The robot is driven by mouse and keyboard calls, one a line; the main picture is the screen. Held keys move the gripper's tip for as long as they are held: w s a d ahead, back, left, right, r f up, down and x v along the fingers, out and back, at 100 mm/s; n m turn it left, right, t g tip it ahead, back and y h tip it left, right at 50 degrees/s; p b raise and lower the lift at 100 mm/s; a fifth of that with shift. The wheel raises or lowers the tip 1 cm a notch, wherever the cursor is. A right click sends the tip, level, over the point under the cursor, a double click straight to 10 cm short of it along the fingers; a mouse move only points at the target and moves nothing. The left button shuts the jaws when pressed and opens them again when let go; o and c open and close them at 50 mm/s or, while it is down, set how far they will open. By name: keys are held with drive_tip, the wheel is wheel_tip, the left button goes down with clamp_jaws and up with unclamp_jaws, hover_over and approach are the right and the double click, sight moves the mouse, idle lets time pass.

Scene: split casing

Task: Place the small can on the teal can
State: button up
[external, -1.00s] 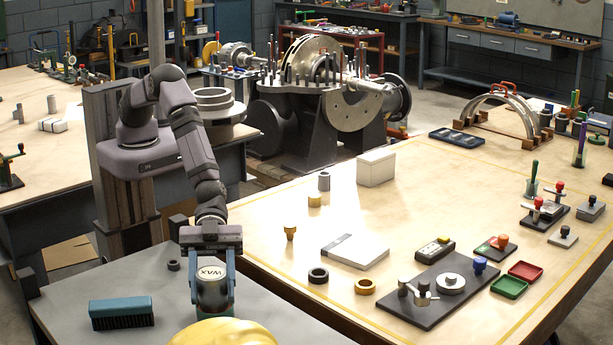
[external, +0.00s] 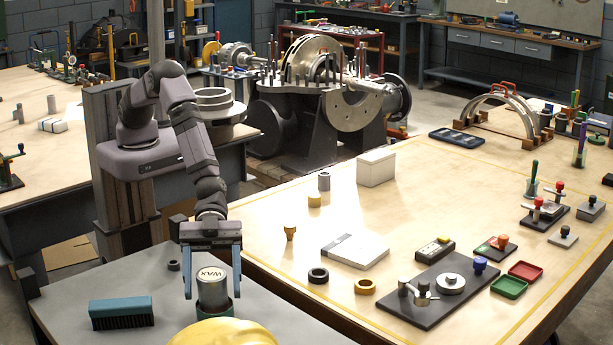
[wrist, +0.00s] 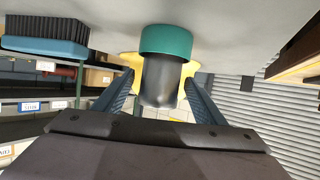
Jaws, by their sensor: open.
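The small can (external: 212,292), grey with a pale lid marked WAX, stands upright on the teal can (external: 229,307). Only a low part of the teal can shows in the external view, behind the yellow helmet-like object. In the wrist view the small can (wrist: 160,82) meets the teal can (wrist: 166,41) and looks roughly centred on it. My gripper (external: 212,296) is open, with one finger on each side of the small can and its palm above the lid. In the wrist view there are gaps between both fingers and the can.
A yellow rounded object (external: 222,333) is close in front of the cans. A teal brush (external: 121,313) lies to the left on the grey table, and a small dark ring (external: 173,265) lies behind. The wooden bench to the right holds many parts.

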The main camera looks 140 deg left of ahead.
drive_tip(key=b+v, duration=0.2)
drive_tip(key=v, duration=0.9)
drive_tip(key=shift+f, duration=0.1)
drive_tip(key=s+a+f+n+g+y, duration=0.1)
drive_tip(key=s+a+y, duration=0.1)
drive_tip(key=s+a, duration=0.2)
drive_tip(key=s+a+f+n+g+y, duration=0.1)
drive_tip(key=s+a+n+y, duration=0.1)
drive_tip(key=s+a, duration=0.3)
drive_tip(key=s+a+f+n+g+y, duration=0.1)
drive_tip(key=s+a+n+g+y, duration=0.1)
drive_tip(key=s+a+y, duration=0.2)
drive_tip(key=shift+s+a, duration=0.2)
drive_tip(key=shift+a, duration=0.25)
drive_tip(key=shift+s+a, duration=0.2)
drive_tip(key=shift+a, duration=0.3)
drive_tip(key=s+g, duration=0.1)
drive_tip(key=s, duration=0.2)
drive_tip(key=s+a+f+n+g, duration=0.1)
drive_tip(key=s, duration=0.2)
drive_tip(key=s+g, duration=0.1)
drive_tip(key=s, duration=0.3)
drive_tip(key=shift+a+f+y, duration=0.2)
drive_tip(key=shift+y, duration=0.1)
drive_tip(key=s+d+n+g, duration=0.1)
drive_tip(key=s+g, duration=0.2)
drive_tip(key=s, duration=0.9)
drive_tip(key=shift+s+d+f+g+h, duration=0.2)
drive_tip(key=shift+d+f+g+h, duration=0.05)
drive_tip(key=shift+d+g+h, duration=0.15)
